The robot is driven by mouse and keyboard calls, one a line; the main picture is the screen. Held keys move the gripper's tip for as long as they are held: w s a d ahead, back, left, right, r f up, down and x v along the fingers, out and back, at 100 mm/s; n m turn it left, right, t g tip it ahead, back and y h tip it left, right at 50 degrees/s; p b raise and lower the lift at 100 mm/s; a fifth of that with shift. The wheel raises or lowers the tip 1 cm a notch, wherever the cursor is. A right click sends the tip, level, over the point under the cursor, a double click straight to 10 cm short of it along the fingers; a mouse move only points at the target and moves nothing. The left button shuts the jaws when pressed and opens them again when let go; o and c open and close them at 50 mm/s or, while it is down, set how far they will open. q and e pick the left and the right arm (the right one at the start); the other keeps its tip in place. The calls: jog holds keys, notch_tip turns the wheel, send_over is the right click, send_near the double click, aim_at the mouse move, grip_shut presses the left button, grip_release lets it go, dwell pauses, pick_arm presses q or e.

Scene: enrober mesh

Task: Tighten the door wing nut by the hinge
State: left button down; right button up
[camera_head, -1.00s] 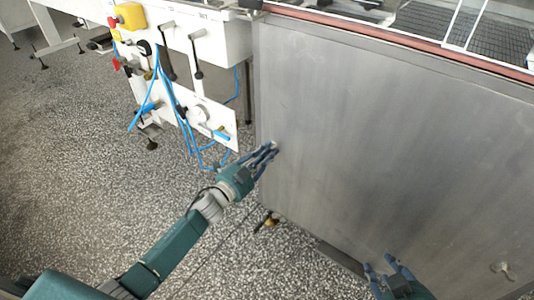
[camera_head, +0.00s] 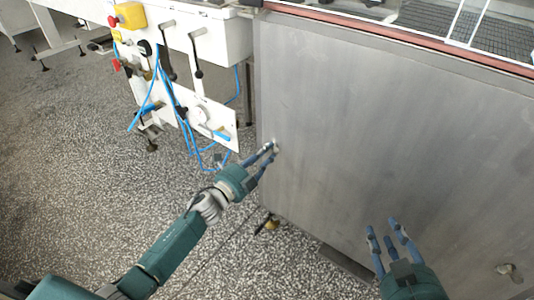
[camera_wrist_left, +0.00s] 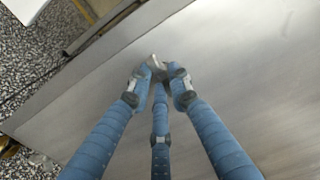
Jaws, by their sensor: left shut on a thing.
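A large flat grey metal door panel (camera_head: 400,130) fills the right of the head view. My left gripper (camera_head: 271,150) is at its left edge, shut on a small metal wing nut (camera_head: 275,145). In the left wrist view, my left gripper's fingers (camera_wrist_left: 160,75) close around the wing nut (camera_wrist_left: 154,62), and the fingertips hide part of it. A second wing nut (camera_head: 509,271) sits on the panel at the lower right, apart from both grippers. My right gripper (camera_head: 385,232) is open and empty in front of the lower panel. I cannot make out the hinge.
Left of the panel stands a white machine frame (camera_head: 222,40) with a yellow and red switch box (camera_head: 129,15), black levers and blue hoses (camera_head: 185,125). Mesh (camera_head: 440,20) lies above the panel.

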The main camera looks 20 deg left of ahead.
pick_arm(q)
jog(key=shift+s+f, duration=0.1)
jog(key=shift+f, duration=0.15)
jog(key=c, duration=1.7)
grip_release()
jog(key=shift+o, duration=0.2)
jog(key=shift+r, duration=0.1)
jog(key=v, duration=1.2)
jog(key=shift+d+r, duration=0.1)
